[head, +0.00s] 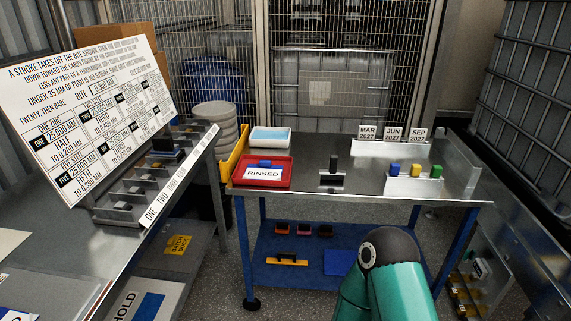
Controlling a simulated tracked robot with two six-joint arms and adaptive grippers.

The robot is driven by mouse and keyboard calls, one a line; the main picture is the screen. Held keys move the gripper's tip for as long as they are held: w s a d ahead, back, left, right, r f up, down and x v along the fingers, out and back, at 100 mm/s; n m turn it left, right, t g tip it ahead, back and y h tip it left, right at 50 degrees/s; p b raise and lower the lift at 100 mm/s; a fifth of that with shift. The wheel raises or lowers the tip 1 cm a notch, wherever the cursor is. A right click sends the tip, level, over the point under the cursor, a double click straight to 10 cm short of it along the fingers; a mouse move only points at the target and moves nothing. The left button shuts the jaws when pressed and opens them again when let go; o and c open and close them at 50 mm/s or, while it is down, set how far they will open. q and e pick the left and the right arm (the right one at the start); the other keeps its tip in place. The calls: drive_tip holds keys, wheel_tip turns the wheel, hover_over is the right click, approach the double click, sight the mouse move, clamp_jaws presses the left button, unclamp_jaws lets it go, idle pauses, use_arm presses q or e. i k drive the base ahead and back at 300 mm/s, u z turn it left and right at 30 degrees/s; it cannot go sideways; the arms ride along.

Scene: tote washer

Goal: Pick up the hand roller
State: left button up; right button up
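A small dark upright handle (333,162) stands over a dark metallic block or cradle (331,181) near the middle of the steel-topped table (300,194). It may be the hand roller, but it is too small to be sure. A yellow bar-shaped tool with a dark upper part (287,260) lies on the blue lower shelf (290,240); I cannot tell if this is a roller. My teal arm with a dark joint rises at the bottom, right of centre, and covers part of the lower shelf. Neither gripper's fingers show.
A red tray marked RINSED (262,184) and a white-blue tray (270,140) are at the table's left. Blue, yellow and green blocks (416,171) stand right, below date cards (393,134). A slanted sign board (85,110) and a compartment rack (150,185) fill the left bench.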

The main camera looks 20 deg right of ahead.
sight(332, 174)
drive_tip(key=z, duration=0.2)
drive_tip(key=i, duration=1.25)
drive_tip(key=z, duration=0.75)
drive_tip(key=k, duration=0.9)
drive_tip(key=z, duration=0.15)
drive_tip(key=i, duration=0.9)
drive_tip(key=u, duration=0.05)
